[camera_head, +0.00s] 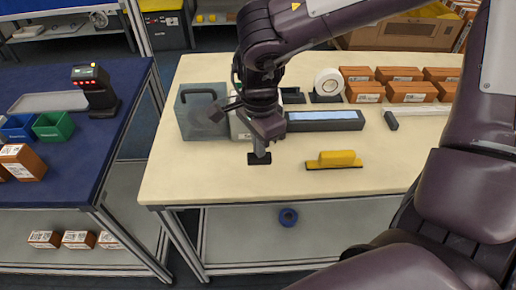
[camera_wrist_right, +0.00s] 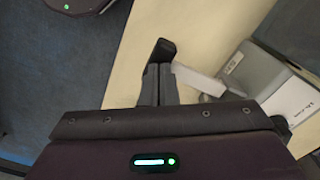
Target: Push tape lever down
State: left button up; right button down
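My right gripper (camera_head: 259,158) points down over the front part of the cream table. Its two fingers are together, with nothing seen between them. The shut fingers also show in the wrist view (camera_wrist_right: 160,70). A pale grey bar, which looks like the tape lever (camera_wrist_right: 198,81), lies just right of the fingers there; contact cannot be told. It reaches toward a grey and white machine (camera_wrist_right: 285,98), likely the tape dispenser. In the head view the machine (camera_head: 240,127) is mostly hidden behind my gripper, and the lever cannot be made out. My left gripper is not in view.
A grey case with a black handle (camera_head: 203,125) stands left of my gripper. A yellow tool (camera_head: 334,159) lies to its right. A long dark tray (camera_head: 325,121), a white tape roll (camera_head: 328,82) and several brown boxes (camera_head: 409,91) are behind. The table front (camera_head: 200,180) is bare.

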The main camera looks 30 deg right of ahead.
notch_tip(320, 180, up, 9)
jog(key=p, duration=0.6)
jog(key=shift+r, duration=0.2)
jog(key=shift+f, duration=0.1)
